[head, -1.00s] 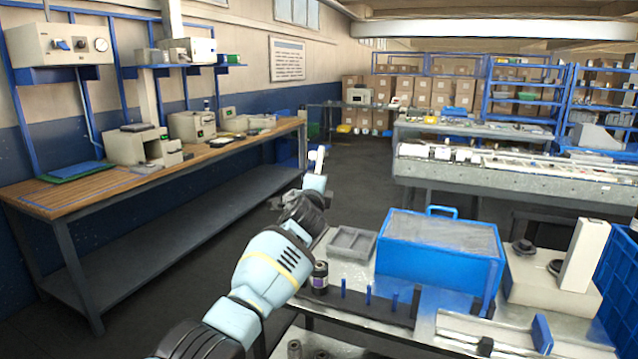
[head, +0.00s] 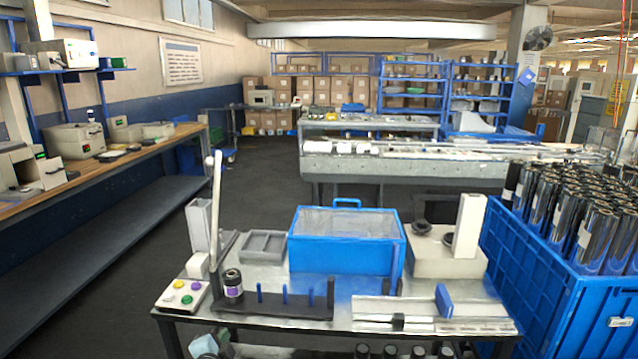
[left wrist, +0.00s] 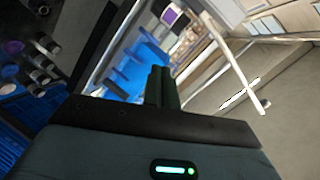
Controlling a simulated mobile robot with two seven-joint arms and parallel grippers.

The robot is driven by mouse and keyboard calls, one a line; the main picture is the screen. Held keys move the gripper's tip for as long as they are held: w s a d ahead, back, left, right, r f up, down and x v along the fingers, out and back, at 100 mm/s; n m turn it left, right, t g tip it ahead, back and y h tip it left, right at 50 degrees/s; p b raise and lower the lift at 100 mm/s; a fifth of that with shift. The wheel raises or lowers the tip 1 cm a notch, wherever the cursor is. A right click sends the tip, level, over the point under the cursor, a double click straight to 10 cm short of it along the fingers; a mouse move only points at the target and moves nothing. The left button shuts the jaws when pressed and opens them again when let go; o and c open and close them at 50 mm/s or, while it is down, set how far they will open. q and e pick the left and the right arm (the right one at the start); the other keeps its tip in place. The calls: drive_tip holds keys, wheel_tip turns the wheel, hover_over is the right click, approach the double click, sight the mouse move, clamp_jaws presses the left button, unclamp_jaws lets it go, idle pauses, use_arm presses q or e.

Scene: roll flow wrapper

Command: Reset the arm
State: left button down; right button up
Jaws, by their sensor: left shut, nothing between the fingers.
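My left gripper (left wrist: 161,76) shows in the left wrist view, with its dark fingers together and nothing between them. A blurred blue structure and a long pale bar lie beyond the fingertips there. In the head view only a small pale-blue part shows at the bottom edge, below the front of the metal table (head: 260,330), and I cannot make out fingers on it. My right gripper is in neither view.
The table holds a blue box (head: 345,250), a grey tray (head: 262,246), a button panel (head: 182,295), an upright lever (head: 215,205) and a dark peg rack (head: 275,308). A blue crate (head: 540,275) of rolls stands right. Dark floor (head: 262,170) is clear behind.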

use_arm(q)
drive_tip(key=s+f+n+g, duration=0.2)
drive_tip(key=s+f+n, duration=0.1)
drive_tip(key=s+f, duration=0.85)
drive_tip(key=s+d+f+n+g+h, duration=0.1)
drive_tip(key=s+f+n, duration=0.1)
drive_tip(key=s, duration=1.5)
drive_tip(key=s+d+f+n+g+h, duration=0.1)
drive_tip(key=s+n, duration=0.4)
drive_tip(key=s, duration=1.2)
drive_tip(key=shift+d+f+n+g+h, duration=0.3)
drive_tip(key=shift+d+f+g, duration=0.1)
drive_tip(key=shift+f+g, duration=0.4)
drive_tip(key=shift+s, duration=0.1)
